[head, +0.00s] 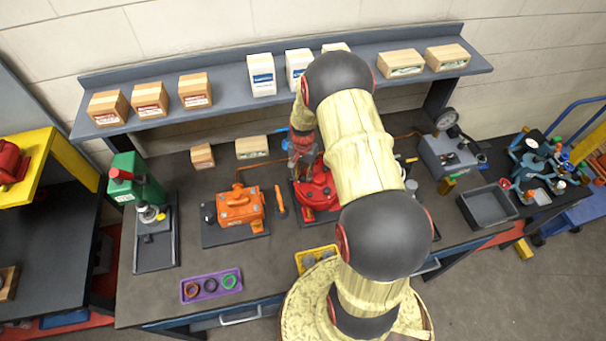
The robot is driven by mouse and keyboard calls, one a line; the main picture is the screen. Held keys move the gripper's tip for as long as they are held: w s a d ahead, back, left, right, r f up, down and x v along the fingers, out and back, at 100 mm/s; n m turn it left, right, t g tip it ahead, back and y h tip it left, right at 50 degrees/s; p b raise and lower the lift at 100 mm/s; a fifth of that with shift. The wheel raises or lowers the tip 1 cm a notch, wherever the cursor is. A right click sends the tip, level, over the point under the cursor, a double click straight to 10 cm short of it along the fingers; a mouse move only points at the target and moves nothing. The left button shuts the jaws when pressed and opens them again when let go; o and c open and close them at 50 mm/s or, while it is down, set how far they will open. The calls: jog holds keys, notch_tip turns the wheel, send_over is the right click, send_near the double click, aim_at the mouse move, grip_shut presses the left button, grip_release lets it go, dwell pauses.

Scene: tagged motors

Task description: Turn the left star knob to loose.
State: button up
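I cannot make out a star knob for certain at this size. An orange motor (241,206) sits on a dark plate left of the bench's middle, with a dark round part (208,212) at its left end. A red motor (318,196) sits to its right, partly hidden behind my arm. My gripper (296,168) is over the back left of the red motor, pointing down. Its fingertips are small and blend with the red parts, so I cannot tell whether they touch anything or are open.
A green press (135,178) stands on the left of the bench. A purple tray (211,286) with rings and a yellow bin (308,258) are at the front. A grey gauge box (446,152) and an empty grey tray (488,207) are right. A shelf (225,108) with boxes overhangs the back.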

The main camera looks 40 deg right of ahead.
aim_at(303, 177)
grip_shut()
jog(key=shift+n+b, duration=0.5)
jog(key=shift+n, duration=0.3)
jog(key=shift+o, duration=0.7)
grip_release()
jog(key=shift+r, duration=0.1)
notch_tip(303, 177, up, 12)
